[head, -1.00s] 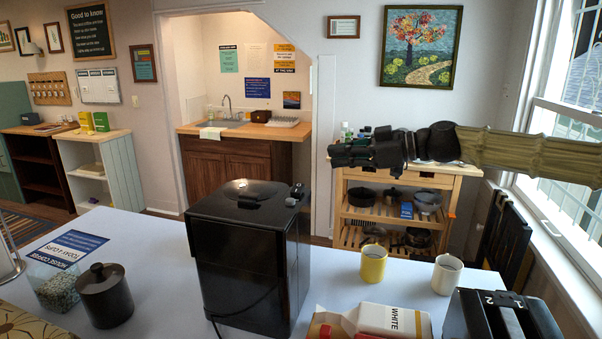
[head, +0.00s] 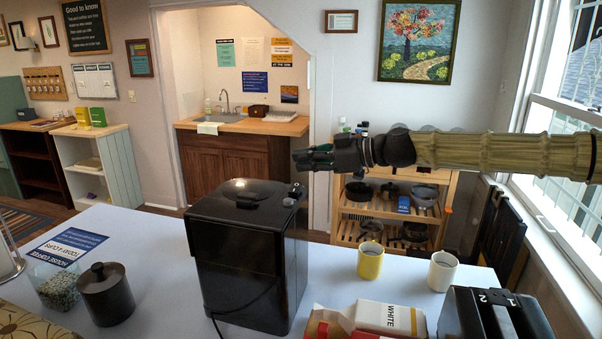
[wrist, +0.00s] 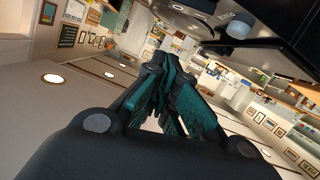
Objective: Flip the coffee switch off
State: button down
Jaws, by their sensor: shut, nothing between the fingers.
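The black coffee machine (head: 245,255) stands upright on the white table, with a round lid on top. A small grey and black knob-like part (head: 293,194) sits at its top right corner; I cannot tell whether this is the switch. In the wrist view the dark machine (wrist: 285,30) fills the upper right, and a pale round part (wrist: 238,27) shows near its edge. My gripper (head: 298,160) is shut and empty. It points left, above and apart from the machine's right top corner. Its teal finger pads (wrist: 172,85) meet in the wrist view.
On the table (head: 150,245) are a dark lidded jar (head: 106,297), a glass of beans (head: 55,288), a yellow mug (head: 370,262), a white mug (head: 442,270), a carton (head: 390,318) and a black appliance (head: 490,315). A window (head: 565,130) is at right. The air above the table is open.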

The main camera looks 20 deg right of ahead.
aim_at(295, 189)
jog(key=shift+w+a+f, duration=0.15)
jog(key=shift+w+a, duration=0.05)
jog(key=shift+a, duration=0.1)
jog(key=shift+w+d+f+p, duration=0.15)
jog(key=shift+f+p, duration=0.25)
jog(key=shift+f, duration=0.55)
jog(key=shift+w+d+f+p, duration=0.1)
jog(key=shift+f+p, duration=0.25)
jog(key=shift+f, duration=0.6)
